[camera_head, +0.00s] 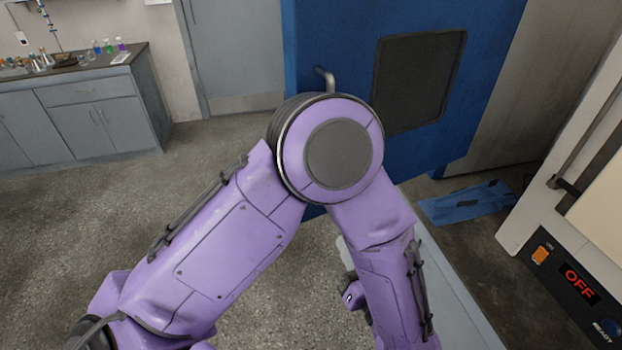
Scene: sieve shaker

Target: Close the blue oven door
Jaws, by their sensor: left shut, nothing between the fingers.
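The blue oven door (425,152) stands upright at the top centre, a large blue panel with a dark window (418,82). A bent metal handle (326,80) sticks out near its left side. I cannot tell from this view how far the door stands open. My purple left arm crosses in front of its lower left part and hides it. Only a small part of my left gripper (346,268) shows, beside my forearm and low in front of the door. It is shut and empty. I cannot tell whether anything touches the door. My right gripper is not in view.
A grey cabinet with a dark worktop (85,75) holds bottles at the left. A grey door (235,50) stands behind. A white machine with an "OFF" display (579,284) is close at the right. A flat blue piece (465,204) lies low beside the oven. Floor at the left is clear.

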